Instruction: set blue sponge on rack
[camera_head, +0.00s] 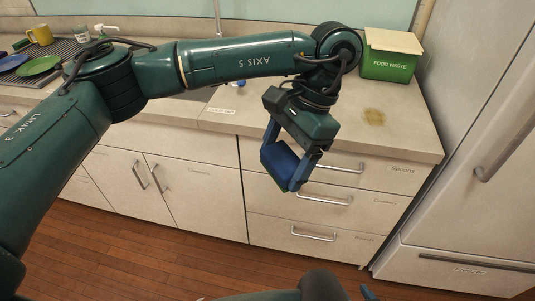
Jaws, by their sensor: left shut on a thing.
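My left gripper (287,166) is shut on the blue sponge (280,160), with a finger on either side of it. It holds the sponge tilted in the air in front of the drawers, below the counter's front edge in the picture. The dark ribbed rack (66,48) lies on the counter at the far left, well away from the sponge and partly hidden by my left arm. A green plate (39,66) and a blue plate (11,62) are on it. Only a small part of what seems to be my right gripper (368,292) shows at the bottom edge.
A yellow mug (40,35) and a white cup (81,34) stand at the back left. A green food waste bin (388,66) with a pale lid stands at the counter's back right. The counter (345,125) has a brown stain (374,117). A fridge (480,150) bounds the right side.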

